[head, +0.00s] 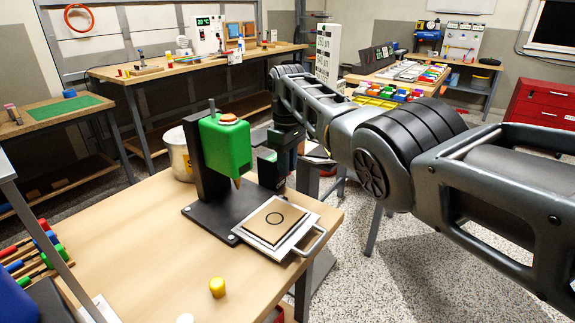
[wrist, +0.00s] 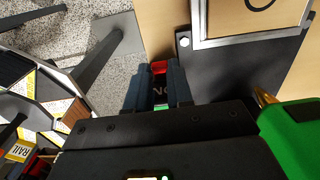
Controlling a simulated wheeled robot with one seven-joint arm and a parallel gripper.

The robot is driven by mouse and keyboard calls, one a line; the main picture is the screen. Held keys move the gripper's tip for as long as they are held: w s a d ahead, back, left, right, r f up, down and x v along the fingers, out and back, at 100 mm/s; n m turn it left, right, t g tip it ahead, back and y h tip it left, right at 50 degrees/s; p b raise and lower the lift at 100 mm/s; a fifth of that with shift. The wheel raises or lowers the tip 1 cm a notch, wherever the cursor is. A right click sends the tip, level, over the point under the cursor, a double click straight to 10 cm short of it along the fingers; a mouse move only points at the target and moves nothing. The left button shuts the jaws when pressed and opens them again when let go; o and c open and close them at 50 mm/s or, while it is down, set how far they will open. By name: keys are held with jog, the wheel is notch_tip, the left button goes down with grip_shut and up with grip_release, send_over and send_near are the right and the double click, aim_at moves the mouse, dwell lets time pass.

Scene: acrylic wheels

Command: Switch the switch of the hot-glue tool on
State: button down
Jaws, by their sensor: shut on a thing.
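The green hot-glue tool (head: 226,147) points its brass nozzle down on a black stand (head: 213,212). Its green body also shows at the right of the wrist view (wrist: 290,140). My gripper (head: 270,172) is just right of and behind the tool in the head view. In the wrist view my gripper (wrist: 159,92) is shut, its two blue-grey fingers on either side of the switch (wrist: 160,89). Between them show a red part, a dark part with white letters that seem upside down, and a little green. The switch's exact position is unclear; it is hidden in the head view.
A yellow cylinder (head: 217,287) stands on the wooden table (head: 150,235).

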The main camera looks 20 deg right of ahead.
jog(key=shift+a, duration=0.1)
jog(key=c, duration=1)
grip_release()
notch_tip(320, 180, up, 8)
jog(key=shift+f, duration=0.1)
